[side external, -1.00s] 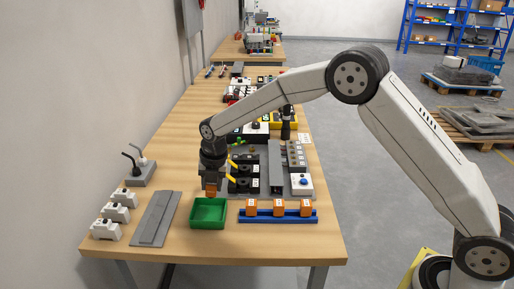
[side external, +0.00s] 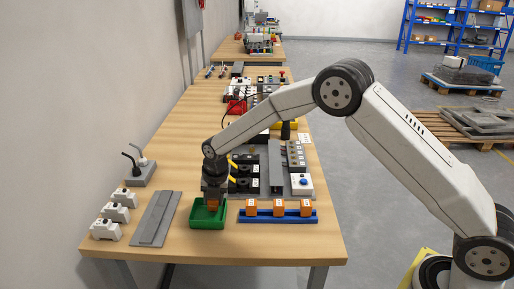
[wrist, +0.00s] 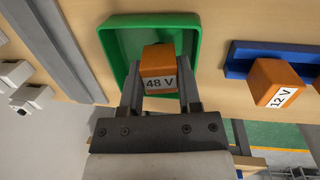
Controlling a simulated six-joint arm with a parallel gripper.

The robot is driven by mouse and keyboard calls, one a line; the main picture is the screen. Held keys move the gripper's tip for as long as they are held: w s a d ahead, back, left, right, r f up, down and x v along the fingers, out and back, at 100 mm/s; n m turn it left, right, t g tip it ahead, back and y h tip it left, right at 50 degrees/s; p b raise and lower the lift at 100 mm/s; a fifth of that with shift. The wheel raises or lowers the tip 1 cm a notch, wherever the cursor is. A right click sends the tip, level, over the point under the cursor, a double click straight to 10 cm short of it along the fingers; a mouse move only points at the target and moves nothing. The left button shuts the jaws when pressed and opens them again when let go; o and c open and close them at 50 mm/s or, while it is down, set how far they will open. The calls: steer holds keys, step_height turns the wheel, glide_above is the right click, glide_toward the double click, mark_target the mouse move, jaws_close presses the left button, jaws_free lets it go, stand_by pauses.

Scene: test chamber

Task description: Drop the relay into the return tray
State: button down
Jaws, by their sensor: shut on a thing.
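The relay (wrist: 158,63) is an orange block with a white label reading "48 V". My gripper (wrist: 160,92) is shut on it, with one finger on each side. The return tray (wrist: 117,50) is a shallow green tray, and the relay is over its inside in the wrist view. In the side view my gripper (side external: 214,196) points down over the green tray (side external: 208,224), with the orange relay (side external: 212,205) low between the fingers. I cannot tell whether the relay touches the tray floor.
A blue rack (side external: 278,217) with orange relays stands right of the tray; one (wrist: 275,82) reads "12 V". A grey rail plate (side external: 155,219) and white blocks (side external: 105,230) lie to the left. A grey panel with black parts (side external: 245,178) is behind.

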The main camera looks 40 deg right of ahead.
steer(key=shift+c, duration=1.1)
jaws_free()
steer(key=shift+r, duration=0.15)
steer(key=shift+s+d+r, duration=0.1)
steer(key=shift+s+r, duration=0.1)
steer(key=shift+r, duration=1.05)
steer(key=shift+s+a+r, duration=0.1)
steer(key=shift+s+r, duration=0.15)
steer(key=shift+r, duration=1.05)
steer(key=shift+s+d+r, duration=0.1)
steer(key=shift+s+r, duration=0.1)
steer(key=shift+r, duration=1.05)
steer(key=s+d+m, duration=0.3)
steer(key=s+m, duration=0.6)
steer(key=s+d+m, duration=0.4)
steer(key=s+m, duration=0.4)
steer(key=m, duration=0.1)
steer(key=s+d+m, duration=0.3)
steer(key=s+m, duration=0.6)
steer(key=shift+s+d+f+m+t, duration=0.25)
steer(key=shift+s+f+m+t, duration=0.05)
steer(key=shift+f+m, duration=0.1)
